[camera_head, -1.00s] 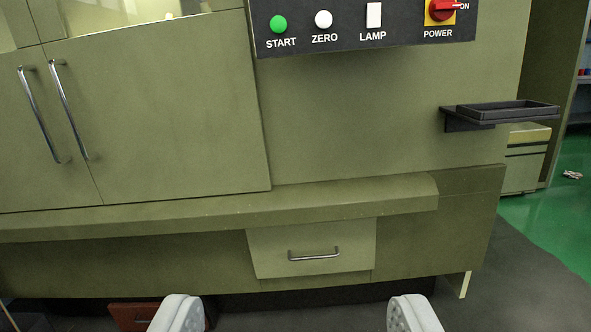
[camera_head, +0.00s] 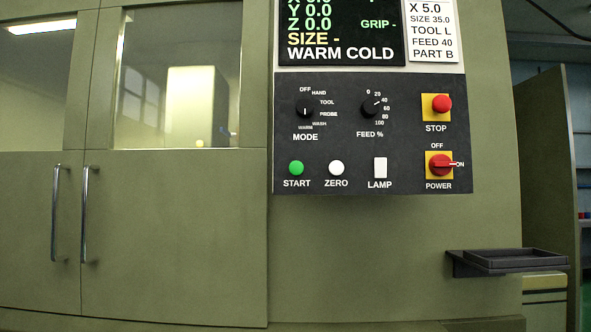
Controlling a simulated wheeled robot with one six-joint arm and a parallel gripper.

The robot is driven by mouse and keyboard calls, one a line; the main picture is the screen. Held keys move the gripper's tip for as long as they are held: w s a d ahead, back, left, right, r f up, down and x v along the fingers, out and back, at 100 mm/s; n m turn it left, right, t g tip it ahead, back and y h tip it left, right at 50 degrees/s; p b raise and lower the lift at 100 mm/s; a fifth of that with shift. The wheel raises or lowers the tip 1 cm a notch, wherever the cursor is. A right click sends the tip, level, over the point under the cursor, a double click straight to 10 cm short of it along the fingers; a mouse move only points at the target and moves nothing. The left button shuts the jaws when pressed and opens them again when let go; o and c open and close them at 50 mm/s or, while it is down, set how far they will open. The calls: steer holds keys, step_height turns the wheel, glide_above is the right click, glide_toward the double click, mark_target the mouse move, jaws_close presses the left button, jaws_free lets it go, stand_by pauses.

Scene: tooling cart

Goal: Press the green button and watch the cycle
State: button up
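The green START button (camera_head: 296,168) sits at the lower left of the dark control panel (camera_head: 330,148) on the olive machine. The white ZERO button (camera_head: 336,168) and the white LAMP switch (camera_head: 380,167) are to its right. The display (camera_head: 340,30) above reads "WARM COLD", with "SIZE -" and "GRIP -"; its top is cut off. The red POWER knob (camera_head: 439,165) has its handle towards ON. The MODE knob (camera_head: 305,111) and FEED % knob (camera_head: 371,108) are above. My gripper is not in view.
A red STOP button (camera_head: 441,104) is at the panel's upper right. Two closed doors with upright handles (camera_head: 56,212) and windows (camera_head: 180,80) are on the left. A black tray (camera_head: 510,260) juts out at the lower right. The machine face below the panel is bare.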

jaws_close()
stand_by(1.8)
